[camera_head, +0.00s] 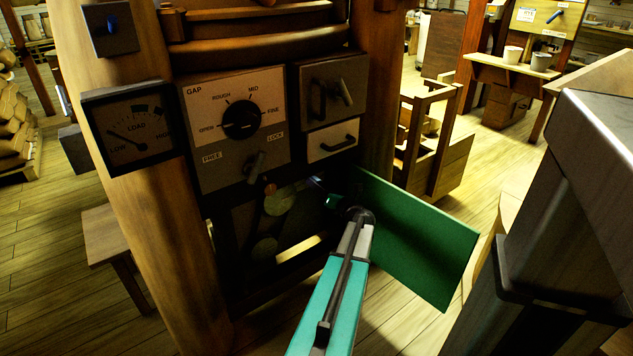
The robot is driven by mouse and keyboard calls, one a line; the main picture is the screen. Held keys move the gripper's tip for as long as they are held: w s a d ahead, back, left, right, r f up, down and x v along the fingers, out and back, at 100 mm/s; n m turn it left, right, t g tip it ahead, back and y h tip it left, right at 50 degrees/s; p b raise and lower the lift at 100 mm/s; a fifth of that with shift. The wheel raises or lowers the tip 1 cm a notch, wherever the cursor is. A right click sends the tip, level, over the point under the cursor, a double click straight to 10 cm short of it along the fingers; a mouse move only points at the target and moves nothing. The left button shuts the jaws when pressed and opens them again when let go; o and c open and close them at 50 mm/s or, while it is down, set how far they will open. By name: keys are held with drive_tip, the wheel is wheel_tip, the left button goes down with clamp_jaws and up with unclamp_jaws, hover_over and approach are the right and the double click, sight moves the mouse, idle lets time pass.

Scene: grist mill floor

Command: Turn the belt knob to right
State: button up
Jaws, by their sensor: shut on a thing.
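My gripper (327,198) reaches into the dark open compartment (265,225) in the lower part of the mill cabinet, just left of a green door panel (420,238). Its jaws are deep in shadow. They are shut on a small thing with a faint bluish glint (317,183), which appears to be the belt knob. The knob's shape and the way it points cannot be made out. Round pulley-like discs (279,201) show dimly inside, left of my gripper.
Above the compartment are a gap dial (242,119), a lever (255,166) between free and lock labels, and a drawer (332,141). A load gauge (133,129) is at left. The green door stands open close to my arm's right. Wooden posts flank the cabinet.

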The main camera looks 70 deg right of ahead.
drive_tip(key=m+p, duration=0.3)
drive_tip(key=m, duration=0.1)
drive_tip(key=m+p, duration=0.2)
drive_tip(key=shift+w+a+r+p, duration=0.1)
drive_tip(key=shift+w+r+p, duration=0.15)
drive_tip(key=shift+w+p, duration=0.1)
drive_tip(key=shift+f+m+p, duration=0.15)
drive_tip(key=shift+m+p, duration=1.4)
drive_tip(key=shift+m, duration=0.55)
drive_tip(key=o, duration=1)
drive_tip(key=shift+f, duration=0.1)
drive_tip(key=shift+o, duration=0.2)
drive_tip(key=shift+s, duration=0.15)
drive_tip(key=shift+s, duration=0.1)
drive_tip(key=p+v, duration=0.1)
drive_tip(key=v, duration=1.2)
drive_tip(key=shift+s, duration=0.3)
